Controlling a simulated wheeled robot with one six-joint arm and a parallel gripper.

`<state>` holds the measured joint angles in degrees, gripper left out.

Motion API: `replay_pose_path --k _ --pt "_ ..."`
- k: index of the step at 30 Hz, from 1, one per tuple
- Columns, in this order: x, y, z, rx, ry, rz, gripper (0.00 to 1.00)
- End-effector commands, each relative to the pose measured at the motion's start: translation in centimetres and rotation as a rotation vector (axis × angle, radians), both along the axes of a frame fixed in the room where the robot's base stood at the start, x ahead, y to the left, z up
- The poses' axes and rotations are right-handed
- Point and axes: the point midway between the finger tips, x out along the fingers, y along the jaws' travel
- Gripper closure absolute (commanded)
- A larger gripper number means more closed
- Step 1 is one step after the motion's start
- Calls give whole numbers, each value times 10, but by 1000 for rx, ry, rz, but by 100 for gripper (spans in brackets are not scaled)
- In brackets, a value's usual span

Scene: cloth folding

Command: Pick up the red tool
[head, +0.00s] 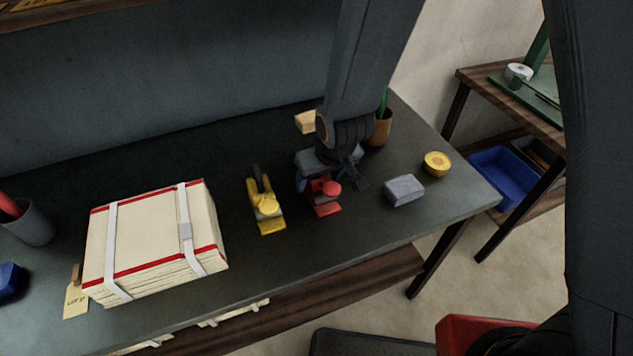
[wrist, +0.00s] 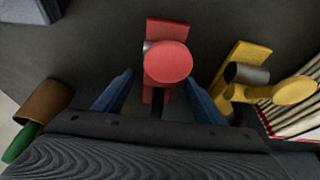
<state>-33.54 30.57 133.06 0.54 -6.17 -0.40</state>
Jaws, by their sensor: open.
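The red tool (head: 324,196) stands on the dark table, with a round red knob on top and a flat red base. My gripper (head: 328,186) is right at it, coming from above and behind, and hides part of it in the head view. In the wrist view the red tool (wrist: 168,62) is in the middle. My gripper's blue fingers (wrist: 158,92) are spread, one on each side of its lower part. I see gaps between the fingers and the tool.
A yellow tool (head: 266,205) stands close to the left. A grey block (head: 404,191) and a yellow round tin (head: 437,163) lie to the right. A strapped cloth stack (head: 150,245) is further left. A brown pot (head: 380,128) stands behind.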

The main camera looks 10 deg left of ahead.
Motion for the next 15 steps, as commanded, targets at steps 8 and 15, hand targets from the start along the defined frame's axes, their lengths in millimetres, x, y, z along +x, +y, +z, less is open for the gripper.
replay_pose_path --k 8,15 --pt "6 4 -18 -1 2 0 36" --pt "6 4 -19 0 1 -1 36"
